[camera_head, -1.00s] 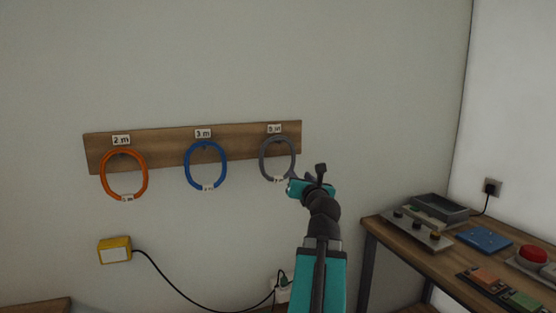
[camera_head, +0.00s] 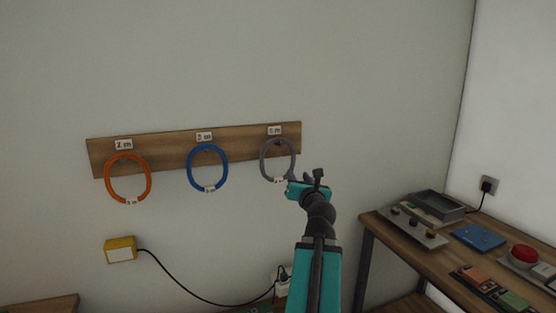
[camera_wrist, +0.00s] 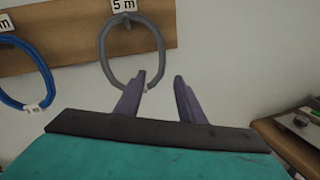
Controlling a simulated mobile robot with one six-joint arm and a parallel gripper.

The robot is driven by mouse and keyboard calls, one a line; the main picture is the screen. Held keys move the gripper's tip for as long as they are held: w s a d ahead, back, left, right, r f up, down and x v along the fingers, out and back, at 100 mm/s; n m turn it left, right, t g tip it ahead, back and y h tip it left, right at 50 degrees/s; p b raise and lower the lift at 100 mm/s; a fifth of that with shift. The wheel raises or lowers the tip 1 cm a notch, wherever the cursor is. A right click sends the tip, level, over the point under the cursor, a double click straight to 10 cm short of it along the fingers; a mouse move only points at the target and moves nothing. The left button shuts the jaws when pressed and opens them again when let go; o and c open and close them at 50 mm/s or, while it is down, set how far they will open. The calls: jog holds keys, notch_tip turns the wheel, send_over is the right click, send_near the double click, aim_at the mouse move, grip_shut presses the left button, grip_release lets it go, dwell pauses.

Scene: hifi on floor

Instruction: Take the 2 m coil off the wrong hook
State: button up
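A grey coil (camera_head: 262,160) hangs on the right-hand hook of a wooden board, under a sign reading 5 m (camera_wrist: 124,5). A blue coil (camera_head: 191,168) hangs in the middle and an orange coil (camera_head: 106,180) at the left. Each has a small tag at its bottom, too small to read surely. My gripper (camera_wrist: 162,77) is open at the grey coil's lower right. In the wrist view, the coil's lower right side shows between the fingertips; the left finger covers part of it. I cannot tell whether they touch.
The wooden board (camera_head: 236,146) is fixed to the wall. A yellow box (camera_head: 120,250) with a black cable is below left. A workbench (camera_head: 405,245) with trays, a blue plate (camera_head: 478,237) and a red button (camera_head: 523,255) stands at the right.

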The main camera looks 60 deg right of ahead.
aim_at(293, 166)
jog(key=p, duration=0.2)
jog(key=shift+w+d+r+p, duration=0.1)
jog(key=shift+w+d+p, duration=0.1)
jog(key=shift+p, duration=0.1)
jog(key=shift+p+x, duration=2.35)
jog(key=shift+x, duration=0.5)
jog(key=shift+d, duration=0.1)
jog(key=shift+f+p+x, duration=0.1)
jog(key=shift+p+x, duration=0.15)
jog(key=shift+x, duration=1)
jog(key=shift+f+p+x, duration=0.15)
jog(key=shift+p+x, duration=0.05)
jog(key=shift+x, duration=1.1)
grip_shut()
